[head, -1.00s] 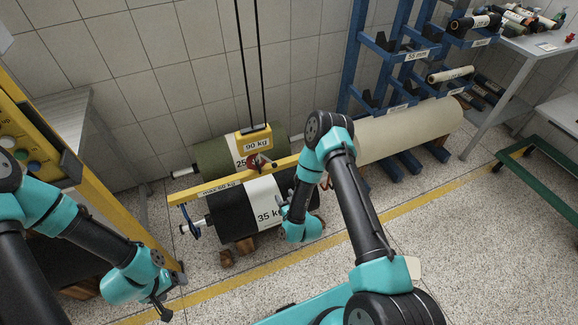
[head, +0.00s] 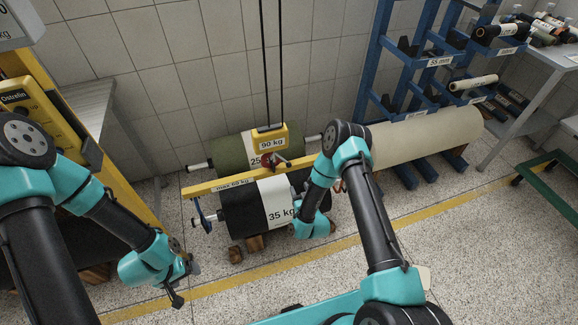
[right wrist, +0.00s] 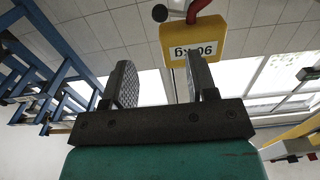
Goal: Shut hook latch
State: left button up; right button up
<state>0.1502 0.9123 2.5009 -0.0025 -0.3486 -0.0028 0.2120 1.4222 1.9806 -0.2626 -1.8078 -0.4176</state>
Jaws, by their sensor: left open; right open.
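The yellow hook block (head: 271,140), labelled 90 kg, hangs on two dark cables in the head view. Its red hook (head: 267,160) is below it, at the yellow beam (head: 225,186); the latch is too small to tell open from shut. In the right wrist view the block (right wrist: 193,39) appears upside down, with part of the red hook (right wrist: 199,8) at the top edge. My right gripper (right wrist: 163,82) is open and empty, its fingers apart below the block in that picture. In the head view its fingers are not clear. My left gripper (head: 183,284) is open and empty, low at left.
A black roll (head: 238,213) marked 35 kg lies under the beam, before a green roll (head: 228,149). A blue rack (head: 368,70) and a cream roll (head: 425,138) stand right. A yellow frame (head: 125,190) stands left. The floor in front is mostly clear.

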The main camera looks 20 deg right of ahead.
aim_at(290, 166)
jog(key=w, duration=1.3)
jog(key=shift+w+a, duration=0.3)
jog(key=shift+c, duration=0.4)
grip_shut()
